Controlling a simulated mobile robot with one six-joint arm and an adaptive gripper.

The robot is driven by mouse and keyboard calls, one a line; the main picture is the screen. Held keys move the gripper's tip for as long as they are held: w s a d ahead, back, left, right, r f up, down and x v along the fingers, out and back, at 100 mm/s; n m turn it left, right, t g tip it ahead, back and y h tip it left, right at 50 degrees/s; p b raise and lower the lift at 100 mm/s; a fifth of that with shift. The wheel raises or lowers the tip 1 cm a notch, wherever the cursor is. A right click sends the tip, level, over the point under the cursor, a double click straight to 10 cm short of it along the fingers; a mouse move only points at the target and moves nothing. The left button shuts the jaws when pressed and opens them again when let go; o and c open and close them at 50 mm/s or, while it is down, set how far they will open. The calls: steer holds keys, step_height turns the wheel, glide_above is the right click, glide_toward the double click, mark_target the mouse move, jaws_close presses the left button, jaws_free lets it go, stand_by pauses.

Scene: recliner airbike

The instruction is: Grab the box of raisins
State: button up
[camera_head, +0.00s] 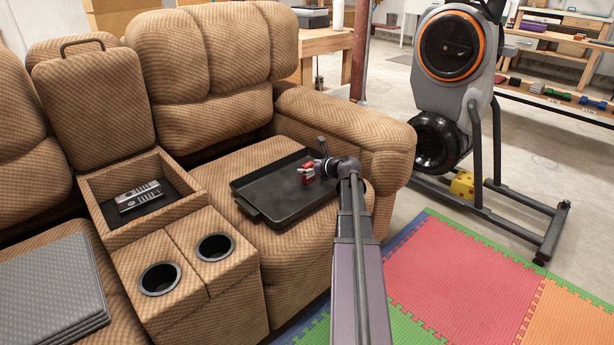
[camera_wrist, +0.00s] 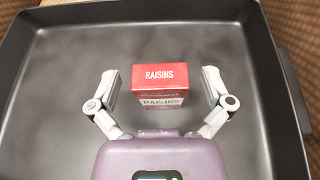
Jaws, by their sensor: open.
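The box of raisins (camera_wrist: 160,77) is small and red with a white label, and it stands on the black tray (camera_wrist: 55,130) in the wrist view. In the head view the raisins box (camera_head: 308,174) shows at the tray's right part, partly hidden by my arm's end. The tray (camera_head: 270,192) lies on the recliner seat. My gripper (camera_wrist: 160,82) is open, with one finger on each side of the box and a gap on both sides. In the head view my gripper (camera_head: 322,160) is small and hard to make out.
The recliner armrest (camera_head: 345,120) rises close to the right of the tray. The console (camera_head: 140,195) to the left holds two remotes (camera_head: 139,196) and has two cup holders. An exercise bike (camera_head: 450,100) stands at the right behind a coloured foam mat (camera_head: 460,275).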

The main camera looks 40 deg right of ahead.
mark_target(309, 165)
stand_by(0.3)
steer(key=c, duration=1.2)
steer(key=shift+r, duration=0.1)
step_height(309, 165, up, 4)
steer(key=p, duration=0.4)
steer(key=s+d, duration=0.1)
steer(key=s, duration=0.4)
steer(key=s+d, duration=0.1)
steer(key=s, duration=0.4)
steer(key=s+d+p, duration=0.1)
steer(key=s, duration=0.4)
steer(key=shift+s+r, duration=0.4)
